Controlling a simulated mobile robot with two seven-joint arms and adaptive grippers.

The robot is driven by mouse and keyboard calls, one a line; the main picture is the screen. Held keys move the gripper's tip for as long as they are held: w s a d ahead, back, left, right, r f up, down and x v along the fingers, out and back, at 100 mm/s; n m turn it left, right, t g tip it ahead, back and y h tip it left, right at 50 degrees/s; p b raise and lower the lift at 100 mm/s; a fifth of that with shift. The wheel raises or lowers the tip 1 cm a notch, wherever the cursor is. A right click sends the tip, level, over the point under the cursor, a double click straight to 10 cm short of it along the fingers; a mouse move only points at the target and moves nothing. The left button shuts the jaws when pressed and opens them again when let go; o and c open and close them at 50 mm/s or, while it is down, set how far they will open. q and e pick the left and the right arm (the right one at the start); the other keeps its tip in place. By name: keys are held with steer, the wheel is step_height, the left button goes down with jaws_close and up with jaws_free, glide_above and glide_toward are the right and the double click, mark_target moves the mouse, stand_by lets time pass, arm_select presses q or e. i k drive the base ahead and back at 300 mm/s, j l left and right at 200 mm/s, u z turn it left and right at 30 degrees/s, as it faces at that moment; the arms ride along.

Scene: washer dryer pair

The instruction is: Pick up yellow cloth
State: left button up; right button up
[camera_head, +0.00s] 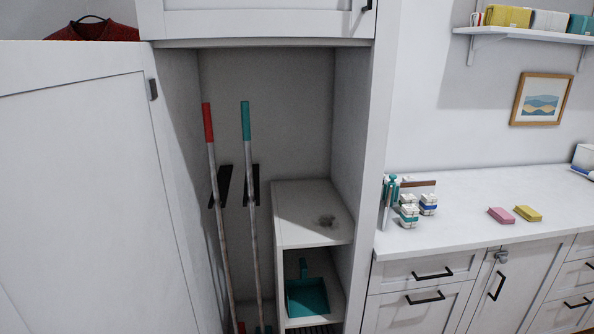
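A small yellow block-like item (528,213), which could be a folded cloth or a sponge, lies on the white countertop (465,234) at the right. A similar pink item (501,215) lies just to its left, with a small gap between them. Another yellow item (508,16), box-like or folded, sits on the wall shelf at the top right; I cannot tell if it is cloth. Neither of my grippers shows in the head view.
An open tall cabinet holds a red-topped pole (207,122) and a teal-topped pole (245,120). Its open door (90,190) fills the left. A teal dustpan (307,297) stands in a lower compartment. Several small containers (409,212) stand at the counter's left end.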

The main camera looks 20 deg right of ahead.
mark_target(526, 212)
steer(key=l+u, duration=0.25)
steer(key=l, duration=1.4)
steer(key=l+u, duration=0.25)
steer(key=l, duration=1.35)
